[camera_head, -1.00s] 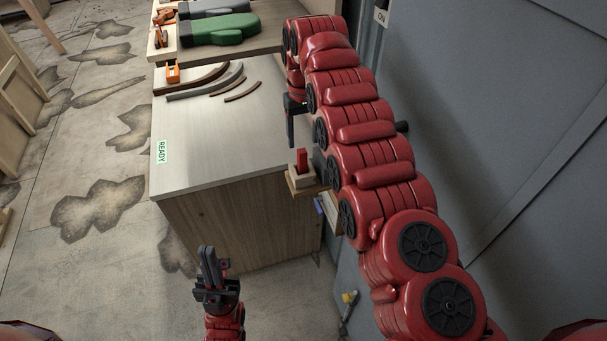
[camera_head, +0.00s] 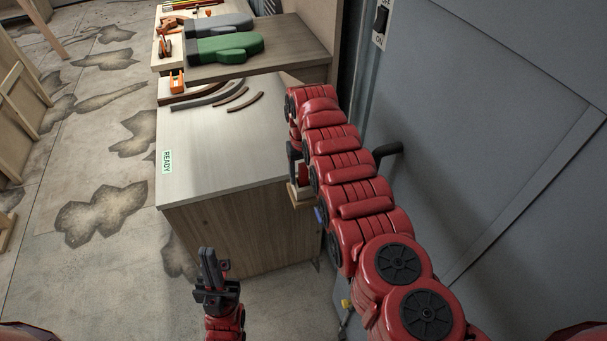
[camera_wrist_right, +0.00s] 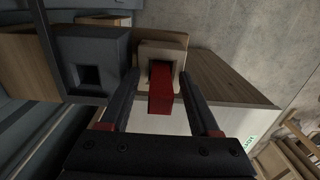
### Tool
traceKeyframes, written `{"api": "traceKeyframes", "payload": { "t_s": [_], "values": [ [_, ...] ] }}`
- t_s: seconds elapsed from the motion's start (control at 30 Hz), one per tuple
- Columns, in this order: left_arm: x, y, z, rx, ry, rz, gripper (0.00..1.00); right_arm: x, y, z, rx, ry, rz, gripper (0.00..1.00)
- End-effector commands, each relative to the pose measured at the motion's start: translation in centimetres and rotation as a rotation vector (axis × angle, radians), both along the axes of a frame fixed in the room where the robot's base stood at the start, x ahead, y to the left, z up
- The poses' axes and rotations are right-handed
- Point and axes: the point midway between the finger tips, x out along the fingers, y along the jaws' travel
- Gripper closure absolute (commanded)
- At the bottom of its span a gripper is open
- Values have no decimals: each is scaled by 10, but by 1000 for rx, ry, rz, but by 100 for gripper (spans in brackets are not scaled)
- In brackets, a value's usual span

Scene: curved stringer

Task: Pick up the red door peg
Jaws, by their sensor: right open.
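The red door peg (camera_wrist_right: 161,88) stands in a pale wooden holder (camera_wrist_right: 173,52) in the right wrist view. My right gripper (camera_wrist_right: 159,78) is open, with one finger on each side of the peg and a visible gap on both sides. In the head view my right gripper (camera_head: 296,160) is at the table's right edge, just above the holder (camera_head: 298,198), and my arm largely hides the peg. My left gripper (camera_head: 210,268) is low in front of the table, empty, its fingers close together.
A dark block with a square hole (camera_wrist_right: 62,48) is left of the holder in the wrist view. The table (camera_head: 215,150) bears curved strips (camera_head: 205,98) and a READY label. Oven mitts (camera_head: 225,47) lie on a shelf behind. A grey door (camera_head: 500,130) with a black handle (camera_head: 388,150) stands right.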

Motion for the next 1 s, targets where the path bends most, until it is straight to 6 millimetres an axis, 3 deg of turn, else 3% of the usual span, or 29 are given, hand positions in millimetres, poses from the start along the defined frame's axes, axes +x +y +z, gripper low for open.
{"api": "traceKeyframes", "payload": {
  "t_s": [0.17, 0.5, 1.0],
  "values": [
    [0, 0, -1, 0, 0, 0, 100, 0, 0, 0, 0, -1, -1, 39],
    [0, 0, 0, 0, 0, 0, 100, 0, 0, 0, 0, 0, -2, 100],
    [0, 0, -1, 0, 0, 0, 100, 1, -1, 1, 0, 0, -2, 100]
  ]
}}
